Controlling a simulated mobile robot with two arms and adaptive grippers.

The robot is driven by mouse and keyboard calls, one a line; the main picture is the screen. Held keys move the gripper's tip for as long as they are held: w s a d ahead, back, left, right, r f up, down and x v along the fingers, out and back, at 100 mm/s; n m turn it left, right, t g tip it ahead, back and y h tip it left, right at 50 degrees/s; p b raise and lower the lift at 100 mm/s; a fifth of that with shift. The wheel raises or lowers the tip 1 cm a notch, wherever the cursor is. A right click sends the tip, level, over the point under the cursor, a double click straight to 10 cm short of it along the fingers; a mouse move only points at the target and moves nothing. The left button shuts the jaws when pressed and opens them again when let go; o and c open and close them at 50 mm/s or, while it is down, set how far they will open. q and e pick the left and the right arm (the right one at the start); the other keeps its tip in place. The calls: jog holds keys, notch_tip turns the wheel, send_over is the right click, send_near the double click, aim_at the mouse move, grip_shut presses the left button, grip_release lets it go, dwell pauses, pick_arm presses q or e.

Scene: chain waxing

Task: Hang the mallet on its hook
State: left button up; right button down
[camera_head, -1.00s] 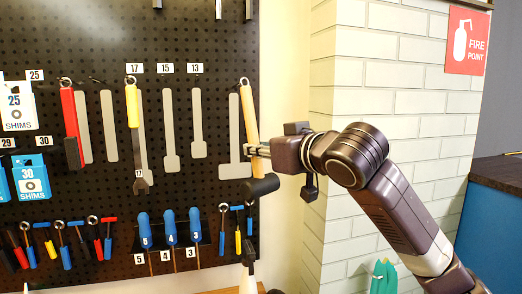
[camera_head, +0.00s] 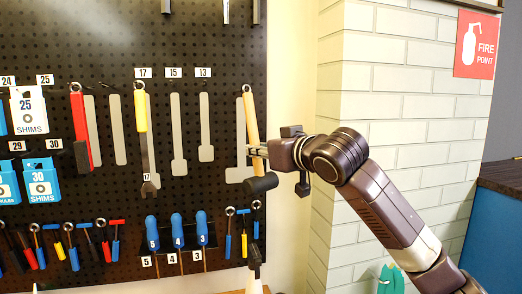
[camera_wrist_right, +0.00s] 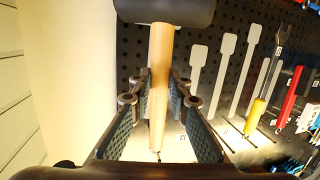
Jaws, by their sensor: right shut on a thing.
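The mallet has a pale wooden handle (camera_head: 251,118), a ring at its top end and a black head (camera_head: 261,183) at the bottom. It hangs nearly upright, slightly tilted, before its grey outline (camera_head: 239,172) at the right edge of the black pegboard. My right gripper (camera_head: 257,151) is shut on the handle's lower part, just above the head. In the right wrist view the handle (camera_wrist_right: 160,85) runs between the fingers (camera_wrist_right: 158,100). The ring is near the board's upper right; I cannot tell whether it is on the hook. My left gripper is out of view.
A yellow-handled wrench (camera_head: 142,125) and a red-handled tool (camera_head: 80,118) hang to the left. Blue screwdrivers (camera_head: 177,230) sit in a rack below. A white brick wall (camera_head: 400,110) stands right of the board. A dark-tipped white bottle (camera_head: 254,262) stands below the mallet.

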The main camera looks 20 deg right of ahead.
jog(key=shift+w, duration=0.45)
jog(key=shift+w+a+f, duration=0.1)
jog(key=shift+w+f, duration=0.05)
jog(key=shift+f, duration=0.05)
jog(key=shift+w+a+f+t+b, duration=0.2)
jog(key=shift+w+t+b, duration=0.15)
jog(key=shift+b, duration=0.25)
jog(key=shift+w+a+f+t+b, duration=0.1)
jog(key=shift+w+a+t+b, duration=0.15)
jog(key=shift+b, duration=0.35)
jog(key=shift+w+a+m+t+y+b, duration=0.3)
jog(key=shift+w+t+b, duration=0.35)
jog(key=shift+b, duration=0.3)
jog(key=shift+r, duration=0.1)
